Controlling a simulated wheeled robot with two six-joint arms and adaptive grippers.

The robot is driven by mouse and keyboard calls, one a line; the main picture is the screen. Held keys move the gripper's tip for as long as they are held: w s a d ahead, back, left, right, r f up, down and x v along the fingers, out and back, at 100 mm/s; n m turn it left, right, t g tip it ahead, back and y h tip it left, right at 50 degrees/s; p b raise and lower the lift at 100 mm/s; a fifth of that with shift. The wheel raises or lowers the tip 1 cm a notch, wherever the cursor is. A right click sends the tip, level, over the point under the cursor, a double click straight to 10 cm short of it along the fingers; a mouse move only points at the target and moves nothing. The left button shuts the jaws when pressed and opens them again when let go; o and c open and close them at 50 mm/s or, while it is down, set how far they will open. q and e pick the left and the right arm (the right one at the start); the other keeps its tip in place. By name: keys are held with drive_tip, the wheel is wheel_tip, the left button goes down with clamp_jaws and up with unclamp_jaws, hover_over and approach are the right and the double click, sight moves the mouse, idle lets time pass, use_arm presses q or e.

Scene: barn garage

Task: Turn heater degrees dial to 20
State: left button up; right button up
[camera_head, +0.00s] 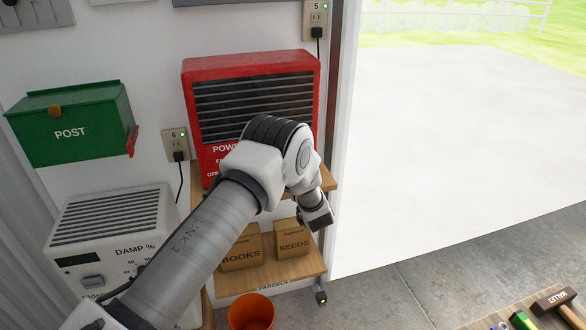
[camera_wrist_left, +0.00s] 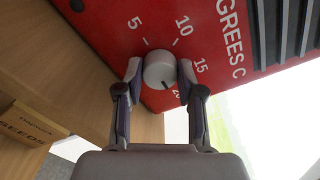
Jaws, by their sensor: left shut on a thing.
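The red heater (camera_head: 220,68) stands on the upper wooden shelf in the head view; my left arm hides its dial there. In the left wrist view, the heater's red front (camera_wrist_left: 108,22) has a round white degrees dial (camera_wrist_left: 158,66) with marks 5, 10, 15 and 20 around it. The dial's dark pointer line is on its lower right side and points toward the 20 mark, which is partly covered. My left gripper (camera_wrist_left: 160,72) is shut on the dial, one finger on each side. My right gripper is in neither view.
Below the heater, boxes marked BOOKS (camera_head: 242,255) and SEEDS (camera_head: 292,241) sit on the lower shelf. A white dehumidifier (camera_head: 125,212) stands left, a green post box (camera_head: 70,122) hangs on the wall, and an orange bucket (camera_head: 252,312) is below. The doorway at right is clear.

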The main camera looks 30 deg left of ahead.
use_arm(q)
drive_tip(key=o, duration=1.1)
drive_tip(key=shift+o, duration=0.2)
drive_tip(key=shift+d, duration=0.1)
drive_tip(key=v, duration=1.1)
drive_tip(key=shift+s+d, duration=0.3)
drive_tip(key=shift+f, duration=0.1)
